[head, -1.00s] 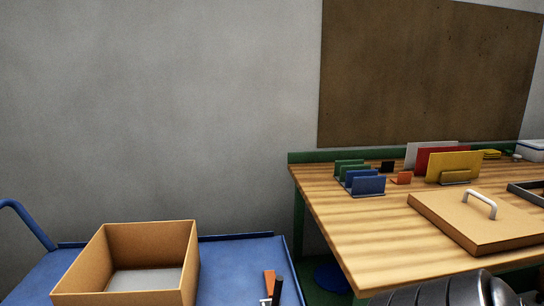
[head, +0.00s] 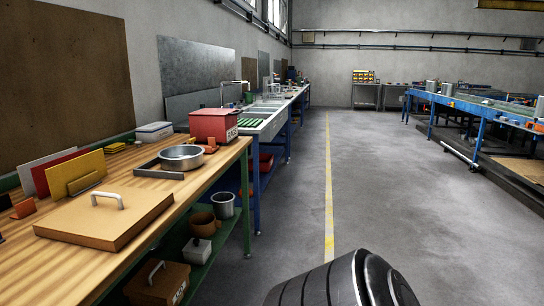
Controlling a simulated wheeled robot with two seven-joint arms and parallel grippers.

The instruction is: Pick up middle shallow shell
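A shallow round silver metal pan (head: 181,157) stands upright on the wooden workbench, by a dark grey tray or frame. It is the only shallow metal shell I can make out, and I cannot tell whether it is the middle one. A deeper silver pot (head: 223,204) stands on the green lower shelf, next to a brown pot (head: 202,223). Neither of my grippers is in view. Only a black ribbed part, which looks like mine, shows at the bottom edge, well away from the pan.
A flat tan box lid with a handle (head: 105,216) and a red box (head: 213,126) lie on the wooden workbench (head: 150,234). A line of benches runs along the left wall. The grey floor with a yellow line (head: 328,200) is clear. Blue-framed tables (head: 480,108) stand right.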

